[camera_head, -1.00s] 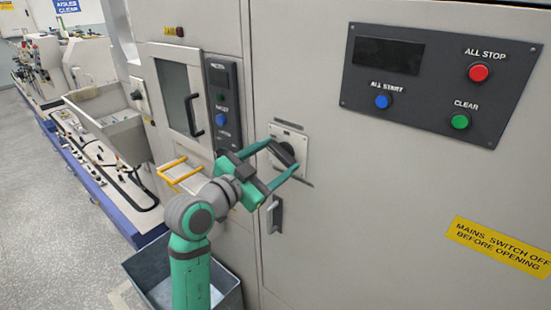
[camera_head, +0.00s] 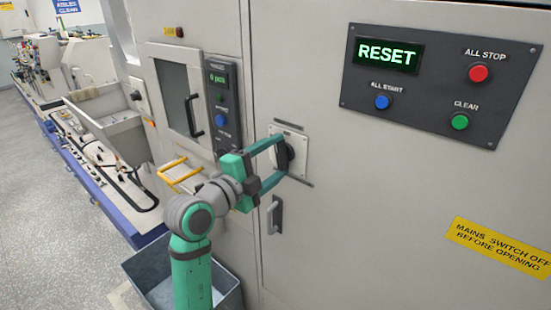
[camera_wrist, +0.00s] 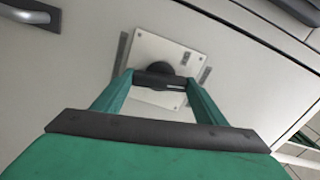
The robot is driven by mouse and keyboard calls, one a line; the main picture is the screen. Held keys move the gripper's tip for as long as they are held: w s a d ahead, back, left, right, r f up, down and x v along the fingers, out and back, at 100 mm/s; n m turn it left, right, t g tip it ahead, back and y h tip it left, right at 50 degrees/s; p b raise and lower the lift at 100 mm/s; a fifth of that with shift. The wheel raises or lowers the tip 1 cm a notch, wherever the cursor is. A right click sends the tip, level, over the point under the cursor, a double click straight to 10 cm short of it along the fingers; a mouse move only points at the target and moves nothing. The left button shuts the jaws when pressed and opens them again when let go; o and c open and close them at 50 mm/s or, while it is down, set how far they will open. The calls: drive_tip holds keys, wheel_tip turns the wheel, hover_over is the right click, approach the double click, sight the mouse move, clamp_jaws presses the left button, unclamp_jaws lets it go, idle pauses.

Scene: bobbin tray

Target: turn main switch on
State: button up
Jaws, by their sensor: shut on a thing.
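The main switch is a black rotary knob (camera_head: 285,155) on a pale square plate (camera_head: 302,157) on the cabinet front. It also shows in the wrist view as a dark knob (camera_wrist: 158,70) on its plate (camera_wrist: 152,46). My gripper (camera_head: 277,161) has its two green fingers on either side of the knob, shut on its handle. In the wrist view my gripper (camera_wrist: 160,80) has its fingertips at the ends of the dark handle bar. The fingers hide part of the knob. The display (camera_head: 387,55) on the upper panel is lit green and reads RESET.
The dark panel (camera_head: 430,118) carries a red ALL STOP, a blue ALL START and a green CLEAR button. A grey door handle (camera_head: 274,216) is just below the switch. A yellow sign (camera_head: 500,245) is lower right. A grey bin (camera_head: 228,290) stands below my arm.

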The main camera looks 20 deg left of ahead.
drive_tip(key=shift+a+m, duration=0.1)
drive_tip(key=shift+m, duration=1)
drive_tip(key=o, duration=1.1)
drive_tip(key=shift+c, duration=0.2)
drive_tip(key=shift+s, duration=0.15)
drive_tip(key=v, duration=1)
drive_tip(key=shift+s, duration=0.15)
drive_tip(key=shift+s, duration=0.1)
